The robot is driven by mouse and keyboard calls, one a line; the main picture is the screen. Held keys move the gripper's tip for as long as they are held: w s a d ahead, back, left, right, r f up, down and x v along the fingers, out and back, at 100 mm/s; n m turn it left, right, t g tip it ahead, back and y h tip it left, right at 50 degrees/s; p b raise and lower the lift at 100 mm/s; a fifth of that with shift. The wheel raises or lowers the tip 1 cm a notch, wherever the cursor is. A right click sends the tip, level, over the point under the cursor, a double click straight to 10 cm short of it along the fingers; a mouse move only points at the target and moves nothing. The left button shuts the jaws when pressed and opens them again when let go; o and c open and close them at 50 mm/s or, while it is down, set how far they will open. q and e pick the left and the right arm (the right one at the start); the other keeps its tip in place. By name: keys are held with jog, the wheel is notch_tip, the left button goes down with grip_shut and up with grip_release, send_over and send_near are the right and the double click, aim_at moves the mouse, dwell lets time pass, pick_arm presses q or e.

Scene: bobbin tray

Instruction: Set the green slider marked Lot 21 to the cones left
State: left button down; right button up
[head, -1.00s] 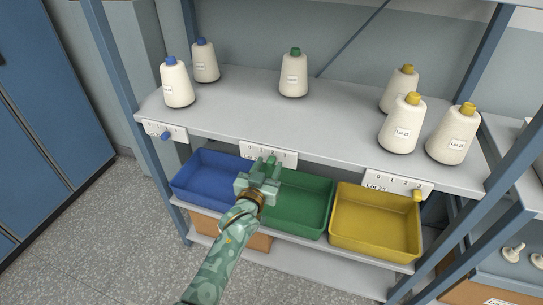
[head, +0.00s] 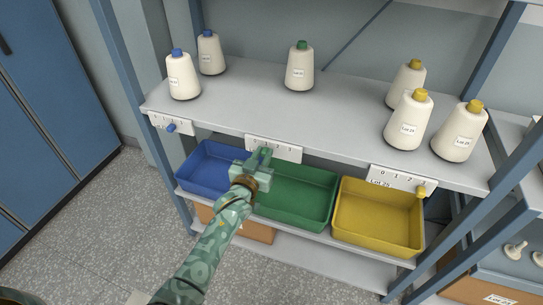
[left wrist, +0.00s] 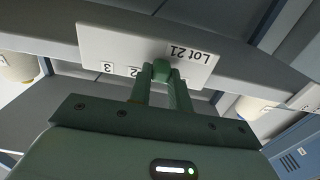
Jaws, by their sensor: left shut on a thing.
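The Lot 21 label plate (head: 288,153) is on the shelf's front edge, above the green bin. In the left wrist view the plate (left wrist: 110,45) appears upside down, with "Lot 21", a 3 and a 2 readable. My left gripper (head: 263,158) is at the plate's left part. In the left wrist view its fingers (left wrist: 160,85) are shut on the green slider (left wrist: 160,70), just past the 2 on the lower-number side. The fingers and slider hide nearby digits. One green-capped cone (head: 300,68) stands on the shelf behind the plate. My right gripper is not in view.
Two blue-capped cones (head: 183,76) stand at left and three yellow-capped cones (head: 408,120) at right. Blue (head: 183,184), green (head: 325,207) and yellow (head: 415,240) bins sit below. Other plates have a blue slider (head: 171,128) and a yellow slider (head: 421,191).

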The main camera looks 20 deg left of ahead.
pick_arm(q)
jog(key=shift+a, duration=0.15)
jog(key=c, duration=1.3)
grip_release()
jog(key=shift+s, duration=0.15)
jog(key=s+p, duration=0.1)
jog(key=s, duration=0.4)
jog(key=s+p, duration=0.1)
jog(key=s, duration=0.4)
jog(key=s+p, duration=0.1)
jog(key=s, duration=0.5)
jog(key=shift+a+p, duration=0.25)
jog(key=shift+p, duration=0.15)
